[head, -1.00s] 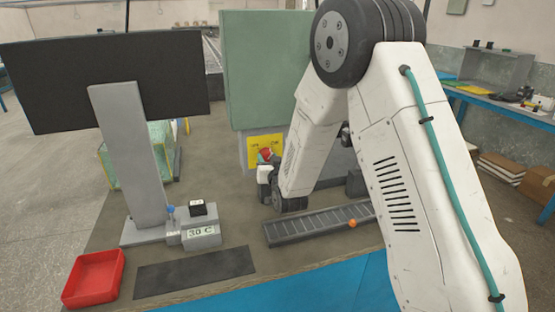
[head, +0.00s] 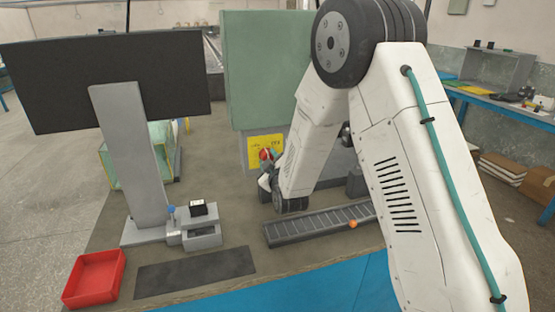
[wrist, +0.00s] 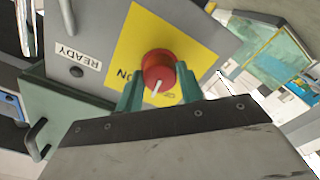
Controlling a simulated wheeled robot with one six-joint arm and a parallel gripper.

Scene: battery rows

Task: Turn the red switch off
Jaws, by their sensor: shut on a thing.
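The red switch (head: 265,154) is a round knob on a yellow plate (head: 252,148) at the front of a grey cabinet. In the wrist view the red switch (wrist: 158,68) shows a white pointer line toward the lower edge, between the ON lettering and partly hidden lettering. My gripper (wrist: 160,78) is shut on the knob, with a green finger on each side. In the head view my gripper is at the plate, partly hidden by my arm.
A grey box (head: 203,238) with a dark display stands beside the monitor (head: 105,80). A red tray (head: 94,279), a dark mat (head: 195,271) and a slotted grey rail (head: 318,222) lie on the bench. A READY label (wrist: 78,55) is beside the plate.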

